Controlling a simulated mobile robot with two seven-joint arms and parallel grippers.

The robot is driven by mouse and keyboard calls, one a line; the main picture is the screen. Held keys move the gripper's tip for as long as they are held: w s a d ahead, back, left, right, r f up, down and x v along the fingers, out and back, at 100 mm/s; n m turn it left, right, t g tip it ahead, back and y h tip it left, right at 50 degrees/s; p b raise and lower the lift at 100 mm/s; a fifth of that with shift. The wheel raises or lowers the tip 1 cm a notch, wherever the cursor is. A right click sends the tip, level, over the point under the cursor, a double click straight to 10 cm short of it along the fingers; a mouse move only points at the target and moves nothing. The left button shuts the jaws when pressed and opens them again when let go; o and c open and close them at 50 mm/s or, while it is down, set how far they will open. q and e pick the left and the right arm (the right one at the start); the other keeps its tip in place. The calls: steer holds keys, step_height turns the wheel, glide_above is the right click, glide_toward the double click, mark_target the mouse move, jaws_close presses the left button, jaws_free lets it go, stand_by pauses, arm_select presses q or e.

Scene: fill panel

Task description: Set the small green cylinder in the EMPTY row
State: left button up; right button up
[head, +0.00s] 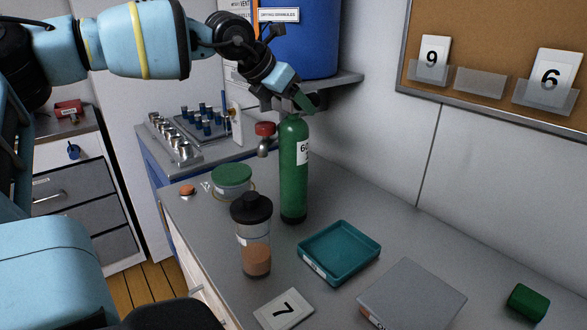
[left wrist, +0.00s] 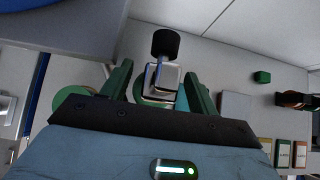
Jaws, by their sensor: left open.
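A green gas cylinder (head: 294,185) stands upright on the grey worktop, with a white label partly showing "60". My left gripper (head: 299,101) is at its top, pointing down, and hides the cylinder's valve in the head view. In the left wrist view the open green fingers of my left gripper (left wrist: 157,78) stand on both sides of a metal valve with a black knob (left wrist: 165,44). There is a gap beside the valve. The green cylinder body (left wrist: 117,80) shows partly behind the fingers. I cannot make out any row marked EMPTY. My right gripper is out of view.
A black-lidded shaker (head: 252,235), a green-lidded tub (head: 231,180) and a teal tray (head: 367,245) stand close to the cylinder. A shelf with a blue drum (head: 300,40) is behind.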

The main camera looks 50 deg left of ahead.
arm_select(q)
jaws_close()
stand_by(0.3)
stand_by(1.0)
steer(key=shift+w+r, duration=0.1)
steer(key=shift+r, duration=0.15)
